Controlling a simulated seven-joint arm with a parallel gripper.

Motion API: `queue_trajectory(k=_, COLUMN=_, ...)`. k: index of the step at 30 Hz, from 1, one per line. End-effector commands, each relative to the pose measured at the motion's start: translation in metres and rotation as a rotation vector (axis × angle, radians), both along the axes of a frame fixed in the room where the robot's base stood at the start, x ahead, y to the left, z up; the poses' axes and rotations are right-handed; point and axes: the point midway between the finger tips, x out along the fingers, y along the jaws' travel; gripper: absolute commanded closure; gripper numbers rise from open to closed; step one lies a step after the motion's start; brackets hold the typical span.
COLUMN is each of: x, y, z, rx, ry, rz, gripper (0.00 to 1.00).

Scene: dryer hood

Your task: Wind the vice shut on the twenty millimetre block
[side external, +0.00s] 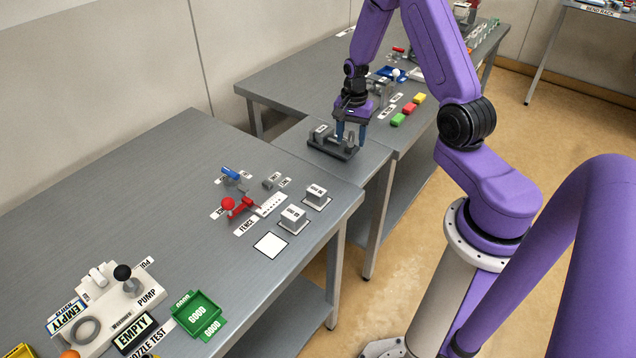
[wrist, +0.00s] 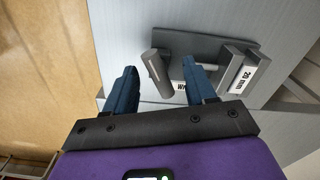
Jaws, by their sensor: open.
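The vice (side external: 328,148) is a dark grey fixture on the narrow bench section between two larger tables. In the wrist view its grey base plate (wrist: 205,43) shows behind the fingers. A grey block labelled "20 mm" (wrist: 255,72) sits at the vice's right end, against an upright grey part. A round grey bar, seemingly the vice handle (wrist: 155,70), stands at the left end. My gripper (side external: 351,136) is open over the vice's right side. In the wrist view its blue fingers (wrist: 158,67) lie on either side of the bar, with no clear contact. The right finger partly hides a white label.
Green, red and yellow blocks (side external: 408,110) lie on the far table, right of my gripper. The near table holds a red-knobbed fixture (side external: 240,207), two labelled blocks, a green tray (side external: 198,315) and a pump unit (side external: 120,290).

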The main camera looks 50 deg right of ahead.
Motion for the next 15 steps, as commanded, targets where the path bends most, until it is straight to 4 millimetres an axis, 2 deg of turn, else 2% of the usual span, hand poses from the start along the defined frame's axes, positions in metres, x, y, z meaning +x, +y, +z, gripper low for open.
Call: queue_trajectory(k=15, x=0.000, y=0.000, z=0.037, rx=-0.001, ry=-0.002, rz=-0.001, gripper=0.45)
